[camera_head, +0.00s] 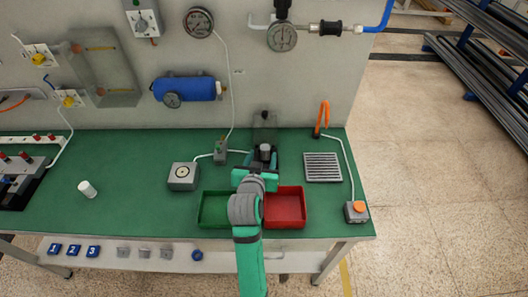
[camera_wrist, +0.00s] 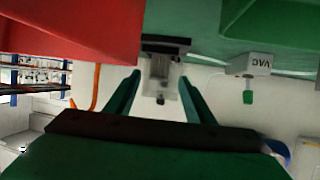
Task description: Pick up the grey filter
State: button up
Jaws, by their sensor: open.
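My gripper (camera_head: 262,168) reaches over the back of the bench behind the two trays. In the wrist view its two green fingers (camera_wrist: 160,82) are spread open. A small grey and clear unit with a dark bar, which looks like the grey filter (camera_wrist: 160,68), shows between the fingertips in that view. I cannot tell whether the fingers touch it or how far off it is. In the head view a grey, dark-topped unit (camera_head: 265,120) stands by the wall just beyond my gripper, partly hidden by it.
A green tray (camera_head: 214,221) and a red tray (camera_head: 300,221) lie under my arm. A grey box with a round dial (camera_head: 183,176) stands left, a slotted grey plate (camera_head: 323,167) right. A white cylinder (camera_head: 87,189) stands on the clear left bench. A blue tank (camera_head: 185,89) hangs on the wall.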

aim_at(264, 152)
jog(key=shift+x, duration=1.9)
jog(key=shift+c, duration=0.4)
jog(key=c, duration=1.1)
jog(key=shift+o, duration=0.2)
jog(key=shift+r, duration=0.15)
